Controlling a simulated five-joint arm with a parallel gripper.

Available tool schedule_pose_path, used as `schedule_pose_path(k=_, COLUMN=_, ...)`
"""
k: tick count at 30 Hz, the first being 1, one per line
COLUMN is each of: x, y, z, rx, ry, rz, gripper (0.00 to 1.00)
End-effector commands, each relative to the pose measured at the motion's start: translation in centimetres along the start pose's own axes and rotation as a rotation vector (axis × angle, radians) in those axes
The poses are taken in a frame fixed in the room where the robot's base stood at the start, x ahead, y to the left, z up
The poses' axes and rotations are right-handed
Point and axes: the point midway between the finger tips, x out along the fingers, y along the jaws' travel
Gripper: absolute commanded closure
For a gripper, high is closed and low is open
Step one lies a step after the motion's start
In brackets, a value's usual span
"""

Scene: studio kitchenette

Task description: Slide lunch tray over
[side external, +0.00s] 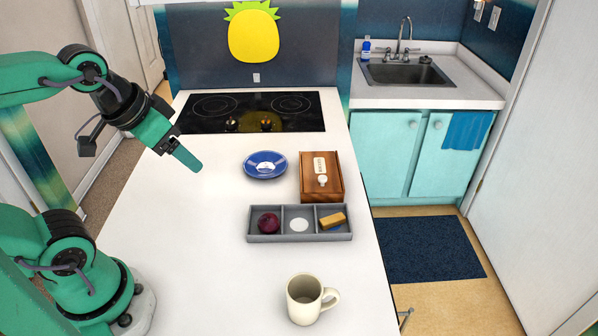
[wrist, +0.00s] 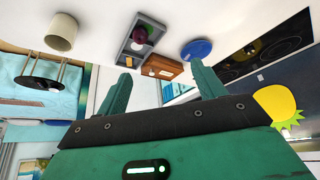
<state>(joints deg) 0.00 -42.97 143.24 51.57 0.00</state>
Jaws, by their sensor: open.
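The lunch tray (side external: 300,238) is a grey, three-compartment tray lying flat on the white counter. Its left compartment holds a dark red round item (side external: 269,222), the middle a white disc (side external: 299,225), and the right a tan block (side external: 333,220). The tray also shows in the wrist view (wrist: 126,43), beyond the fingers. My gripper (side external: 190,160) is above the counter, left of and farther back than the tray, well apart from it. In the wrist view my gripper (wrist: 161,70) has its two fingers spread, with nothing held between them.
A wooden box (side external: 322,183) stands just behind the tray's right part. A blue plate (side external: 265,170) lies behind its left part. A cream mug (side external: 304,300) stands in front. A black cooktop (side external: 250,112) is at the back. The counter left of the tray is clear.

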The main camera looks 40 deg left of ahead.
Motion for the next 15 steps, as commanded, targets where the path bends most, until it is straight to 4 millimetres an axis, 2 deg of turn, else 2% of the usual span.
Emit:
schedule_pose_path(k=5, x=0.00, y=0.00, z=0.00, rx=0.000, ry=0.000, rz=0.000, gripper=0.31)
schedule_pose_path(k=6, x=0.00, y=0.00, z=0.00, rx=0.000, ry=0.000, rz=0.000, gripper=0.35)
schedule_pose_path(k=15, x=0.27, y=-0.01, z=-0.88, rx=-0.029, ry=-0.020, rz=0.000, gripper=0.94)
